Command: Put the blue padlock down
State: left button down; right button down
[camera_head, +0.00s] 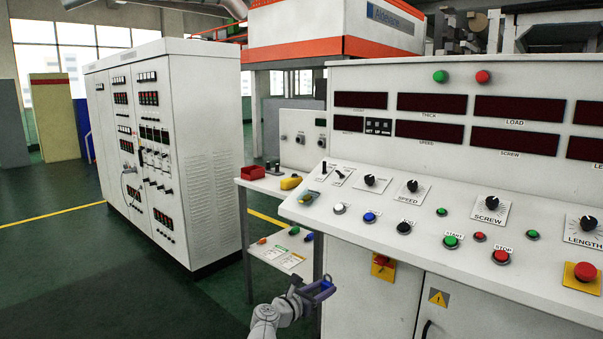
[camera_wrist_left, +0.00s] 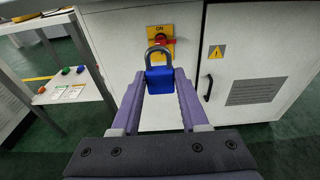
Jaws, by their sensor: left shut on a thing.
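The blue padlock (camera_wrist_left: 160,80) is between the fingertips of my left gripper (camera_wrist_left: 159,86) in the wrist view, its grey shackle pointing up. The gripper is shut on its body. In the head view my left gripper (camera_head: 318,291) is low, left of the console's cabinet; the padlock is too small to make out surely there. Behind the padlock, a red switch handle on a yellow plate (camera_wrist_left: 160,33) marked ON sits on the cabinet front. The shackle overlaps the plate's lower part in the picture; I cannot tell the gap. My right gripper is out of view.
A small side table (camera_head: 262,185) has a red bin and yellow item on top. Its lower shelf (camera_head: 268,252) holds several small coloured items and printed cards. The console (camera_head: 450,230) with buttons and knobs fills the right. Open green floor (camera_head: 150,305) lies at left.

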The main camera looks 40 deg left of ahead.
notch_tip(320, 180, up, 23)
jog(key=p, duration=2)
jog(key=shift+p, duration=0.3)
